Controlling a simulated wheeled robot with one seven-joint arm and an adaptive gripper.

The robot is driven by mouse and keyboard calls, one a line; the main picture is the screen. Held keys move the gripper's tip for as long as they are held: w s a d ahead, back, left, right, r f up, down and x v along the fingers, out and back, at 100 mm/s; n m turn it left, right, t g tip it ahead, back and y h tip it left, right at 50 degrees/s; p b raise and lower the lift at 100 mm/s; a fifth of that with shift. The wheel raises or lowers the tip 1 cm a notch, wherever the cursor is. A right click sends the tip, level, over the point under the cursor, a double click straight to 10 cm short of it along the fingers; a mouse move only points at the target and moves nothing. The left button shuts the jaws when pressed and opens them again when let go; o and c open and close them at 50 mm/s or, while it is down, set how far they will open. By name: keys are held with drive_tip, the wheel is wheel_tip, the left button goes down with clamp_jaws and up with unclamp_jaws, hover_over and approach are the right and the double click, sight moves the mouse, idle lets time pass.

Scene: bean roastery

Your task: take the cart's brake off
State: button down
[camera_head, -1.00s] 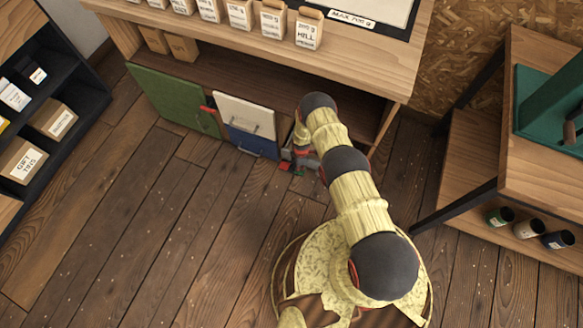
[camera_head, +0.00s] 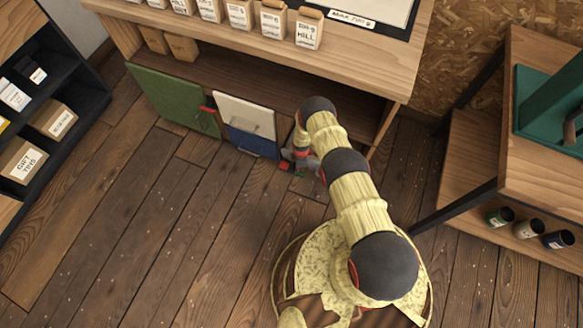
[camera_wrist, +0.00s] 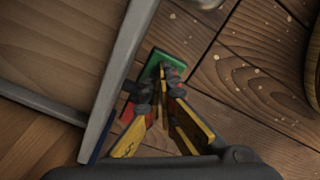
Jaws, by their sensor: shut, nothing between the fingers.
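The brake shows as a small two-part pedal low at the corner of a grey-edged frame, which I take to be the cart (camera_wrist: 122,75). In the wrist view its green part (camera_wrist: 166,62) lies just beyond my fingertips, and its red part (camera_wrist: 127,113) is left of my fingers, partly hidden. My gripper (camera_wrist: 162,90) is shut and empty, its tips at or against the green part; contact is unclear. In the head view the red part (camera_head: 285,166) shows beside my gripper (camera_head: 303,163), low by the floor. My arm hides much of the cart there.
A wooden bench (camera_head: 395,70) with paper bags stands above. A green panel (camera_head: 175,100) and a white-and-blue panel (camera_head: 245,115) are below its front edge. A table (camera_head: 545,175) with tins is right, a dark shelf (camera_head: 85,105) left. The floor (camera_head: 170,220) at front left is clear.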

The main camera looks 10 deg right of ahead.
drive_tip(key=shift+f, duration=0.4)
drive_tip(key=shift+r, duration=0.1)
drive_tip(key=shift+r+p, duration=1.95)
drive_tip(key=shift+r, duration=1.5)
drive_tip(key=shift+s, duration=0.1)
